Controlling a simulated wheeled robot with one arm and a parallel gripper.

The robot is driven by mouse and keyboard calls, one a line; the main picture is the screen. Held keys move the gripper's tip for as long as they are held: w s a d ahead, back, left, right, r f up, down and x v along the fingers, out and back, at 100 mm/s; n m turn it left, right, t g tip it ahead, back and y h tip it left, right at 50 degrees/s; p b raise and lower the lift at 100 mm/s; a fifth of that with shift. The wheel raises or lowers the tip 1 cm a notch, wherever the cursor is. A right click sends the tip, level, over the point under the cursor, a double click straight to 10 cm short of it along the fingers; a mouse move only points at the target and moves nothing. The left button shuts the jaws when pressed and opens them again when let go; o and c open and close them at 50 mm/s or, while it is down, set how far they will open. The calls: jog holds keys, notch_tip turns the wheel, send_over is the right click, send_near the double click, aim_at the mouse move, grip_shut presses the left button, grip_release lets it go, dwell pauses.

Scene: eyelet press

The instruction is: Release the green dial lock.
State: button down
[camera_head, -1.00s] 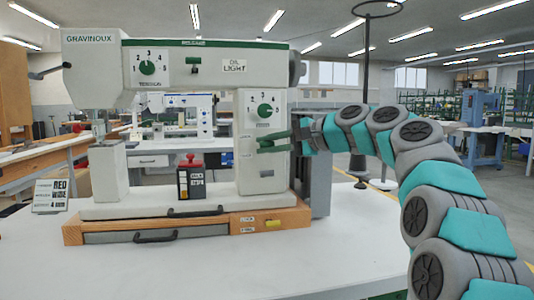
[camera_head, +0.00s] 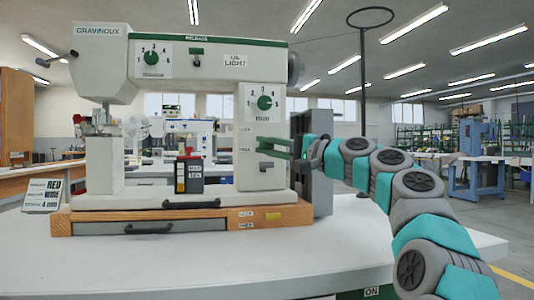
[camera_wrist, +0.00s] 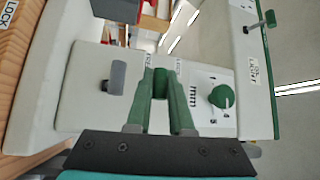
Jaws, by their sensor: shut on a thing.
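The white press, marked GRAVINOUX (camera_head: 215,60), stands on the table. Its right column carries a green dial (camera_head: 264,102), which also shows in the wrist view (camera_wrist: 222,96). Below this dial, beside small labels, is a green lock piece (camera_wrist: 160,84). My gripper (camera_head: 262,147) reaches it from the right, and its two green fingers are shut on the piece in the wrist view. In the head view the fingers hide most of the lock piece. The label texts beside it are too small to read surely.
A grey knob (camera_wrist: 117,77) sits on the column below the lock piece. A second green dial (camera_head: 151,57) is on the upper arm. A red-topped black block (camera_head: 188,175) stands on the press base, and a sign (camera_head: 43,195) stands at left. The table front (camera_head: 200,265) is clear.

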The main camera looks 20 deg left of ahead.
dwell(0.3)
jog(key=c, duration=0.8)
grip_release()
jog(key=v, duration=0.7)
jog(key=shift+d, duration=0.35)
jog(key=shift+f, duration=0.15)
jog(key=shift+s, duration=0.1)
